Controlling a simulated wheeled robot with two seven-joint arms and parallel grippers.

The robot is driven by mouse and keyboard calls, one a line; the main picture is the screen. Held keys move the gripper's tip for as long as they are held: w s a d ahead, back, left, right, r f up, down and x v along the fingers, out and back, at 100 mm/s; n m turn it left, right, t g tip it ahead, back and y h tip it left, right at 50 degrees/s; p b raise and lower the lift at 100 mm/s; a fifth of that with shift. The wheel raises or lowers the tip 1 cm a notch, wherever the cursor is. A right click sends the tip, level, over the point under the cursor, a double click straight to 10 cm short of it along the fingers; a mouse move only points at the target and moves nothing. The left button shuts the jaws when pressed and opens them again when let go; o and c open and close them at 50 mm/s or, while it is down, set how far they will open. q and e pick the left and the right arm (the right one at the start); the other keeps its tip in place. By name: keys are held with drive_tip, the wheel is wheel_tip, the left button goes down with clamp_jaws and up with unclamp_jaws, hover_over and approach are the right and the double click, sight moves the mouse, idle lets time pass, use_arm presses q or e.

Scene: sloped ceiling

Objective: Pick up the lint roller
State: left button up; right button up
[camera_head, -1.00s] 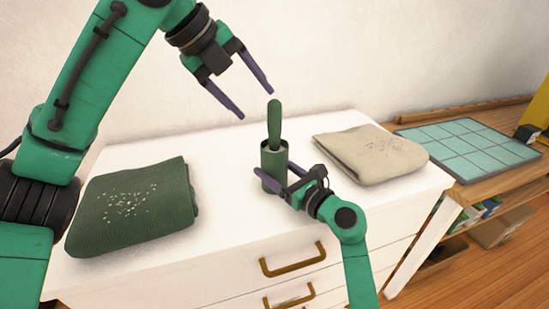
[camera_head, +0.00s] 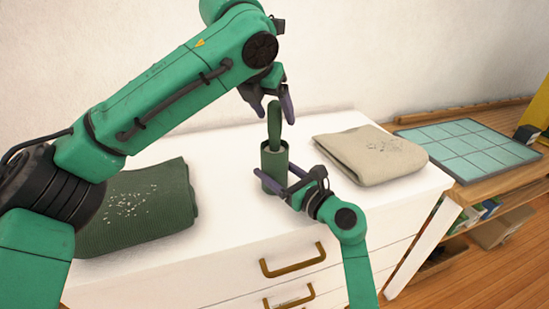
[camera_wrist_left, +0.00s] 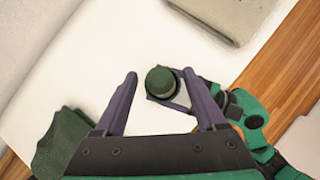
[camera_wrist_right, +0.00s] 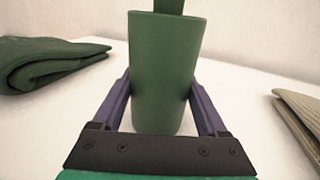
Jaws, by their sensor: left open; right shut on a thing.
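The lint roller stands upright with its dark green handle (camera_head: 274,124) sticking up out of a green cylindrical holder (camera_head: 273,163) on the white dresser. In the left wrist view the round top of the handle (camera_wrist_left: 161,80) shows from above. My left gripper (camera_head: 273,108) is open, pointing down around the upper part of the handle in the head view; in its wrist view the handle lies a little beyond the fingertips. My right gripper (camera_head: 277,178) is shut on the holder, one finger on each side, as the right wrist view shows with the holder (camera_wrist_right: 164,75).
A folded dark green cloth (camera_head: 140,210) with white specks lies at left on the dresser (camera_head: 225,235), partly behind my left arm. A folded beige cloth (camera_head: 370,153) with specks lies at right. A tiled mat (camera_head: 470,148) is on a wooden bench further right.

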use_arm(q)
drive_tip(key=shift+w+d+f, duration=0.1)
drive_tip(key=shift+w+f, duration=0.15)
drive_tip(key=shift+f, duration=0.15)
clamp_jaws()
drive_tip(key=shift+r, duration=0.1)
idle(1.0)
